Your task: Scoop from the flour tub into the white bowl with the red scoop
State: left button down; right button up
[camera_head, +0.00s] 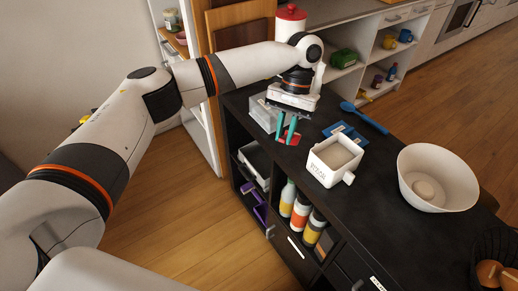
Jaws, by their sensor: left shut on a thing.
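A white square tub (320,171) with a handle-like spout and a small printed label stands on the dark counter; pale powder (336,154) shows inside it. The white bowl (408,172) stands to its right, with a small pale mound in its bottom. My left gripper (288,138) points down with teal fingers, behind and left of the tub. It is shut on a small red thing (293,140), seemingly the red scoop, mostly hidden by the fingers and low over the counter. My right gripper is out of view.
A blue spoon (364,117) and blue cards (345,132) lie behind the tub. A clear container (263,113) stands left of my gripper. A red-lidded canister (290,22) is at the back. A dark basket (490,250) is front right. Bottles (287,198) fill the shelf below.

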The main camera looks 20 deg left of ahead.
pick_arm(q)
jog(key=w+d+r+p, duration=0.4)
jog(key=d+r, duration=0.2)
jog(key=d, duration=0.1)
jog(key=s+d+f+m+t+h+b, duration=0.1)
jog(key=s+d+f+t, duration=0.3)
jog(key=f+t, duration=0.2)
jog(key=shift+s+d+f+m+t+b, duration=0.3)
jog(key=shift+f+t+b, duration=0.1)
jog(key=shift+t, duration=0.2)
dwell(0.8)
dwell(0.5)
